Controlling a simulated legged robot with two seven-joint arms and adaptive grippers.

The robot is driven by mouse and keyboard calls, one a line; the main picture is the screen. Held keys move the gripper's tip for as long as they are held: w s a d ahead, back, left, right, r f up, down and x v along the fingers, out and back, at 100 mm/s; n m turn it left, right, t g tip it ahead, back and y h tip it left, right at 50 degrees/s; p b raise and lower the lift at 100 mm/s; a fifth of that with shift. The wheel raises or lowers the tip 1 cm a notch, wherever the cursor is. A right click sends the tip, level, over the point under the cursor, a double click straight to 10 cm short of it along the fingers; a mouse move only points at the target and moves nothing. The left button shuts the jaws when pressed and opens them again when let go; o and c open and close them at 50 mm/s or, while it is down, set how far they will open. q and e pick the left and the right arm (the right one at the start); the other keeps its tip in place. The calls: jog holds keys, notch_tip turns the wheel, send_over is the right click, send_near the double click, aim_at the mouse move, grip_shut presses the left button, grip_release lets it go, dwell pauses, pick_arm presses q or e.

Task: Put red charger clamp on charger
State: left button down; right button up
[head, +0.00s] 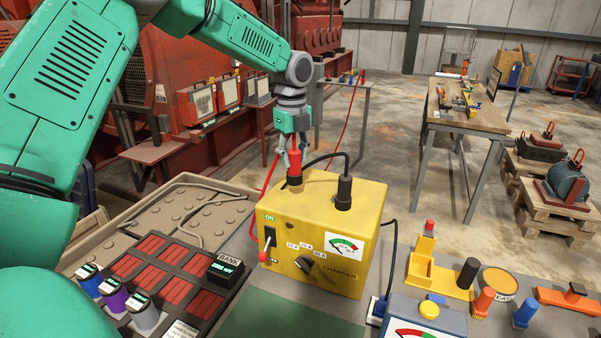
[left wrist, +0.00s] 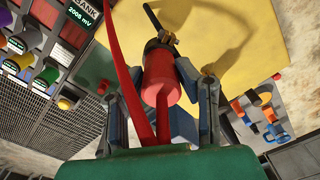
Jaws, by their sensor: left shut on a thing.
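The yellow charger (head: 323,235) stands on the bench, with a gauge, a dial and a red-handled switch on its front. My left gripper (head: 291,158) is over the left part of its top, pointing down, and is shut on the red charger clamp (head: 295,163). The clamp is upright, its lower end at a brown post on the charger's top; I cannot tell whether it is fully seated. In the left wrist view the red clamp (left wrist: 165,78) is between the two fingers (left wrist: 178,70), above the yellow charger top (left wrist: 225,45). A black clamp (head: 344,190) stands on the charger's top to the right. My right gripper is not seen.
A battery bank (head: 170,275) with a BANK readout lies left of the charger. A blue-grey meter box (head: 425,315) and several small coloured parts (head: 485,300) are to the right. Red and black cables run by the charger. A work table (head: 470,115) stands farther back.

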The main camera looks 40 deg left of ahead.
aim_at(296, 169)
pick_arm(q)
jog(key=f, duration=0.2)
jog(key=w+f, duration=0.1)
jog(key=f, duration=0.1)
jog(key=shift+d+p, duration=0.1)
jog(key=shift+p, duration=0.2)
jog(key=shift+s+f, duration=0.15)
jog(key=shift+f, duration=0.2)
jog(key=shift+a, duration=0.25)
jog(key=c, duration=1.2)
grip_release()
jog(key=shift+f, duration=0.1)
jog(key=shift+d, duration=0.1)
jog(key=shift+d+r, duration=0.1)
jog(key=shift+r, duration=0.45)
notch_tip(296, 169, up, 11)
jog(key=shift+s+r+b, duration=0.1)
jog(key=shift+s+b, duration=0.05)
jog(key=shift+b, duration=0.55)
